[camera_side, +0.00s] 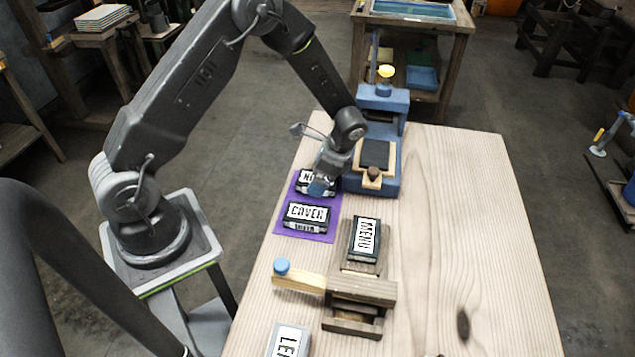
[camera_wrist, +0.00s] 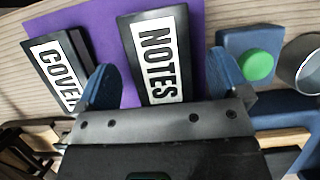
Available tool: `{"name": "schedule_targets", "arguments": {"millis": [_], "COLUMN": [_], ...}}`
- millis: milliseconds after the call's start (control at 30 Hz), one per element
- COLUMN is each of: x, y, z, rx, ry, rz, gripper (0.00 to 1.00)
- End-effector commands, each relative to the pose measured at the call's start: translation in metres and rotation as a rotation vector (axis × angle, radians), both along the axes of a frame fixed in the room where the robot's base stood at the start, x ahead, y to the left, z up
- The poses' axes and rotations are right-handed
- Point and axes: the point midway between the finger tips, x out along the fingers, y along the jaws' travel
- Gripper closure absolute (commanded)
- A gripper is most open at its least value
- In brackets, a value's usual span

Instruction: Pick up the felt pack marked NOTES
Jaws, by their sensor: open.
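The felt pack marked NOTES (camera_wrist: 158,52) is a black block with a white label, lying on a purple mat (camera_wrist: 101,18). In the side view the NOTES pack (camera_side: 306,179) is partly hidden by my gripper (camera_side: 322,187). In the wrist view my gripper (camera_wrist: 162,85) is open, its two blue fingertips on either side of the NOTES pack's near part. I cannot tell whether they touch it or how high they are above the mat. A pack marked COVER (camera_wrist: 62,68) lies left of it on the same mat, close to the left fingertip.
A blue press (camera_side: 388,150) stands just right of the mat. A green knob (camera_wrist: 258,65) and a metal cup (camera_wrist: 301,64) are near the right fingertip. A MENU pack (camera_side: 365,238) sits on a wooden fixture (camera_side: 361,290). The table's right side is clear.

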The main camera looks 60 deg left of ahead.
Motion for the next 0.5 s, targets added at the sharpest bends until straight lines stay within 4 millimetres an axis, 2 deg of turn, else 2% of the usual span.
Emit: {"name": "schedule_targets", "arguments": {"millis": [100, 500], "x": [-0.0025, -0.0023], "y": [0.002, 0.0022], "z": [-0.0074, -0.0081], "rx": [0.0, 0.0], "ry": [0.0, -0.001], "rz": [0.001, 0.001], "gripper": [0.06, 0.06]}}
